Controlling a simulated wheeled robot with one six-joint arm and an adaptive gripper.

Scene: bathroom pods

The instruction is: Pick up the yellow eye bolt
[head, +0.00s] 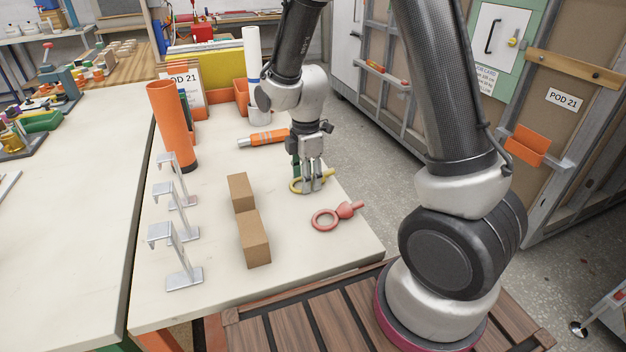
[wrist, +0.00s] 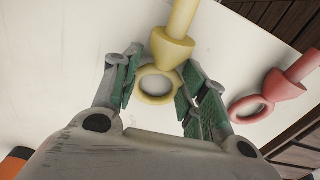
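The yellow eye bolt (head: 294,187) lies on the pale table, its ring to the left and its shank pointing right in the head view. My gripper (head: 311,187) points down over it, and its fingers hide part of the bolt. In the wrist view, the eye bolt (wrist: 174,49) has its ring between the two green-padded fingers of my gripper (wrist: 161,72). The fingers are apart, one on each side of the ring. I cannot tell whether a pad touches it.
A red eye bolt (head: 325,219) lies close by; it also shows in the wrist view (wrist: 249,109). Cardboard-brown blocks (head: 255,240), metal hook stands (head: 184,277), an orange cylinder (head: 172,125) and an orange-and-silver tool (head: 264,138) stand or lie around. The table's right edge is near.

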